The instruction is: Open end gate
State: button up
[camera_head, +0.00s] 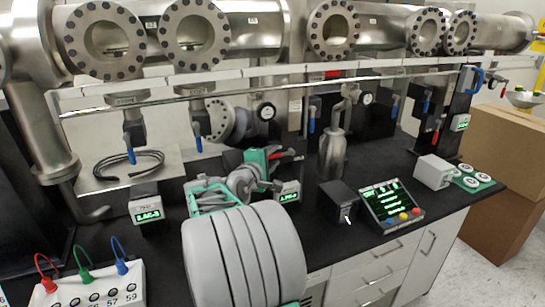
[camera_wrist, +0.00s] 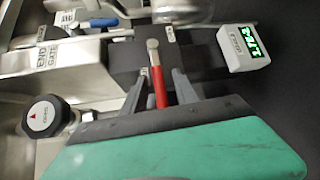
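A red lever handle with a pale metal end (camera_wrist: 158,88) sticks out from a dark valve block (camera_wrist: 190,60) in the wrist view. My gripper (camera_wrist: 160,78) has its two grey fingers on either side of this handle, with a visible gap, so it looks open around it and not clamped.
A green-lit readout (camera_wrist: 244,47) stands right of the block, and a round black-rimmed knob (camera_wrist: 44,117) lies left. In the head view, several valves with blue handles (camera_head: 131,156) hang under the steel pipes. A black box (camera_head: 338,201) and a button panel (camera_head: 391,204) stand right.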

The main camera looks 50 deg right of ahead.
grip_shut()
dwell(1.4)
